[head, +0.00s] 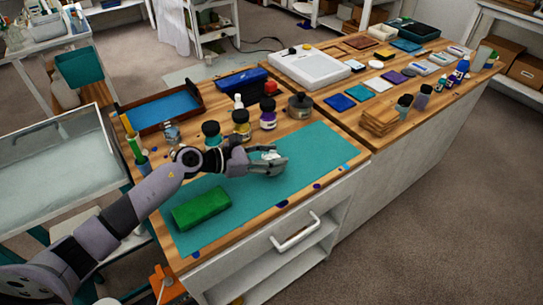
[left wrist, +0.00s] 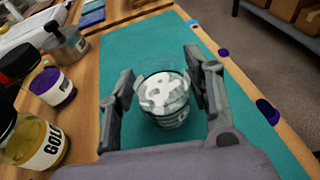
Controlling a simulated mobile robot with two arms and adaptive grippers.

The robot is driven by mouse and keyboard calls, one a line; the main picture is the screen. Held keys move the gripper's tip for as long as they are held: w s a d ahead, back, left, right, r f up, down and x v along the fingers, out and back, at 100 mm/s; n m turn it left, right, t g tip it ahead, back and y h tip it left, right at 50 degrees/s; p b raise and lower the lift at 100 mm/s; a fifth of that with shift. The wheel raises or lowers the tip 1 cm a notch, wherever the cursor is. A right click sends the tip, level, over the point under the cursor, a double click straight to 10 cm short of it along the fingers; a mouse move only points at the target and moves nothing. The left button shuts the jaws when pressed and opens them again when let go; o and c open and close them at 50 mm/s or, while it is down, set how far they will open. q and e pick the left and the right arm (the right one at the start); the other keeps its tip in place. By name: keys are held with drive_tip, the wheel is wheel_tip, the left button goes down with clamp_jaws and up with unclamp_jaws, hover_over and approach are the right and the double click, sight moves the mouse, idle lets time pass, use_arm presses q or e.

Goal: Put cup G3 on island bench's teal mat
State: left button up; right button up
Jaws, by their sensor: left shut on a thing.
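The cup (left wrist: 165,98) is clear with white marks and stands between my left gripper's fingers in the left wrist view. I cannot read its label as G3. In the head view the cup (head: 271,156) is mostly hidden by the fingers. My left gripper (head: 278,164) is shut on it, over the right part of the teal mat (head: 232,180). The teal mat (left wrist: 118,52) lies below the cup in the left wrist view. I cannot tell whether the cup touches the mat. My right gripper is not in view.
A green block (head: 200,208) lies on the mat's front left. Dark-lidded jars, including a gold one (head: 241,124) and a purple one (head: 268,116), stand behind the mat beside a metal pot (head: 300,106). A wooden stack (head: 379,122) stands to the right. The mat's middle is clear.

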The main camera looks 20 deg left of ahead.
use_arm(q)
drive_tip(key=shift+f, duration=0.15)
drive_tip(key=o, duration=0.9)
drive_tip(key=shift+r, duration=0.25)
drive_tip(key=shift+s+a, duration=0.2)
drive_tip(key=shift+a, duration=0.15)
drive_tip(key=b+v, duration=0.2)
drive_tip(key=v, duration=0.7)
drive_tip(key=shift+s+a+b, duration=0.25)
drive_tip(key=shift+s+b, duration=0.1)
drive_tip(key=shift+b, duration=0.05)
drive_tip(key=shift+s+a+r, duration=0.45)
drive_tip(key=shift+a, duration=0.05)
